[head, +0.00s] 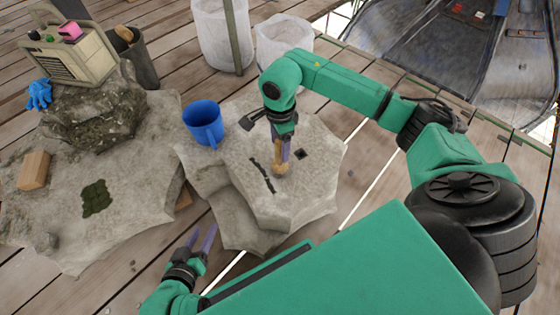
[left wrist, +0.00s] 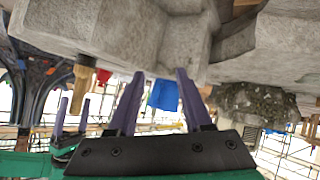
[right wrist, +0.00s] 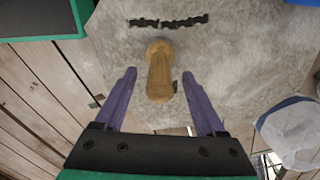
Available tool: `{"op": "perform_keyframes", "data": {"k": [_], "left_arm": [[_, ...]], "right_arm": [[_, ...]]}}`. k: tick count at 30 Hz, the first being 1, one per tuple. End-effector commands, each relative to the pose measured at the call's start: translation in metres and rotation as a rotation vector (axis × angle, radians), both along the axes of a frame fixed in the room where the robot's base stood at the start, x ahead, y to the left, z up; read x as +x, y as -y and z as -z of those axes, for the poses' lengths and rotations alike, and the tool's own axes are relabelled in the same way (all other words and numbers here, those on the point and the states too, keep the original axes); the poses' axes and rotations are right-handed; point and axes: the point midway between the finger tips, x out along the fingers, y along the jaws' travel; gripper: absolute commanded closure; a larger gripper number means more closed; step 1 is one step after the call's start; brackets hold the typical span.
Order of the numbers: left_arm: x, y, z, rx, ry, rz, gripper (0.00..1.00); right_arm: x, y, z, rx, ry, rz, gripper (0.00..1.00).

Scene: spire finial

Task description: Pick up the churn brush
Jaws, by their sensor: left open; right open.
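A light-brown wooden piece with a rounded handle, which looks like the churn brush, stands on the grey stone block (head: 240,180); I see the brush in the head view (head: 279,168), in the right wrist view (right wrist: 159,78) and in the left wrist view (left wrist: 80,84). My right gripper (head: 283,148) is directly over it, open. In the right wrist view the fingers (right wrist: 160,92) are on either side of the brush, with gaps on both sides. My left gripper (head: 203,234) is open and empty, low in front of the stone block.
A blue mug (head: 203,124) stands on the block left of the brush. A dark jagged mark (head: 262,176) lies beside it. Another rock on the left bears a wooden block (head: 33,170), a blue glove (head: 39,94) and a radio-like box (head: 72,55). White bins (head: 283,38) stand behind.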

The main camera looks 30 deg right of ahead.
Motion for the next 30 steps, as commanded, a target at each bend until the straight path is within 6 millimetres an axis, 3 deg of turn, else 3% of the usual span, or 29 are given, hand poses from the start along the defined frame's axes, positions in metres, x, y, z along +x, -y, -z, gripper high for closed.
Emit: {"op": "perform_keyframes", "data": {"k": [4,12,18,30], "left_arm": [[-0.003,0.010,0.010,-0.064,0.073,-0.020,0.50],[-0.003,0.011,0.007,-0.079,0.091,-0.026,0.50],[-0.003,0.011,0.007,-0.079,0.091,-0.027,0.50],[-0.004,0.011,0.006,-0.071,0.080,-0.023,0.50]], "right_arm": [[-0.001,0.000,0.029,0.002,-0.003,0.002,0.28],[0.000,0.000,0.032,0.002,0.001,0.001,0.28],[0.000,0.000,0.032,0.002,0.001,0.002,1.00],[0.000,0.000,0.024,0.002,0.002,0.002,1.00]]}}
